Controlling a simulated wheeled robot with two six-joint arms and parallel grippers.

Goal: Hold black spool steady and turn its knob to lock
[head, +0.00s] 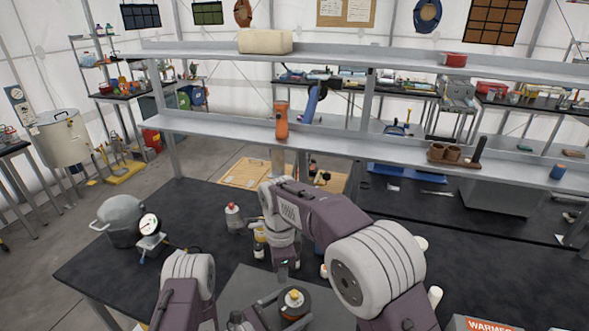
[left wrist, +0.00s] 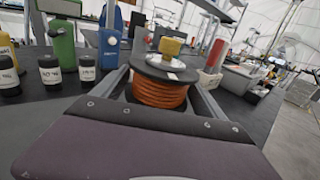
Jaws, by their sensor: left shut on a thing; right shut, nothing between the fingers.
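The black spool (head: 297,313) stands upright on the dark bench, wound with orange cord (left wrist: 160,94) that shows in the left wrist view. A yellow knob (head: 293,295) sits on a pale disc on its top; it also shows in the left wrist view (left wrist: 171,46). My left gripper (head: 284,307) is shut on the spool, with one finger along each side of it. My right gripper (head: 282,277) is shut and empty, pointing down just above and behind the knob, apart from it. My right forearm hides part of the bench behind.
Small bottles (left wrist: 48,70) stand close to the spool, with a green container (left wrist: 62,42) behind them. A pot (head: 122,215) and a dial gauge (head: 149,226) are at the left of the bench. A metal shelf (head: 340,145) crosses above the bench's back.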

